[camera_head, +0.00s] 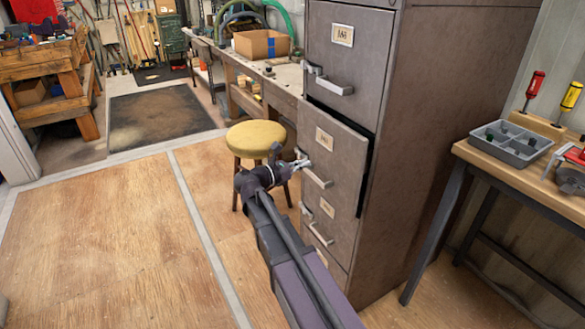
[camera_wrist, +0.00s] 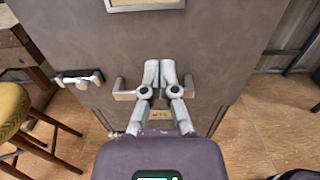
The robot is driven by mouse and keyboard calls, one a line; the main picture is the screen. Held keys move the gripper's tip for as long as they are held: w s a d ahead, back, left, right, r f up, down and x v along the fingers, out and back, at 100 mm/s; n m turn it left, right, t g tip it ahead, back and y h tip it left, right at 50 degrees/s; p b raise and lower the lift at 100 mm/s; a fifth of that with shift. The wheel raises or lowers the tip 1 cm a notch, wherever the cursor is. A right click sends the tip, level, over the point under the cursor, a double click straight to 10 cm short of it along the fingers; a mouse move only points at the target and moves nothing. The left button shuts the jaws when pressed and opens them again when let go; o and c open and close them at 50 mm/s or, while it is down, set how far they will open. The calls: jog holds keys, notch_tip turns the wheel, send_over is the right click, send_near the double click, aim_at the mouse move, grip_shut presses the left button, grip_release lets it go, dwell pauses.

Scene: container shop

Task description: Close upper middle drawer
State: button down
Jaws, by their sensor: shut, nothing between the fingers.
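The grey filing cabinet (camera_head: 420,140) stands upright right of centre. Its upper middle drawer (camera_head: 345,150), below the top drawer (camera_head: 347,55), stands slightly out, with a dark gap along its right edge. It has a label and a silver bar handle (camera_head: 316,176). My gripper (camera_head: 303,162) is at the left part of this drawer front, close to the handle. In the wrist view the closed fingers (camera_wrist: 160,72) overlap the middle of a bar handle (camera_wrist: 122,92) on a grey drawer front. Nothing is held. I cannot tell whether the fingertips touch the front.
A yellow stool (camera_head: 254,139) stands left of the cabinet, close behind my gripper. A workbench with a cardboard box (camera_head: 261,44) is behind it. A table with a grey tray (camera_head: 512,140) and screwdrivers is at the right. The wooden floor (camera_head: 110,240) at the left is clear.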

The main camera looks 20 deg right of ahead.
aim_at(326, 156)
jog(key=shift+x, duration=3.2)
jog(key=shift+w, duration=0.1)
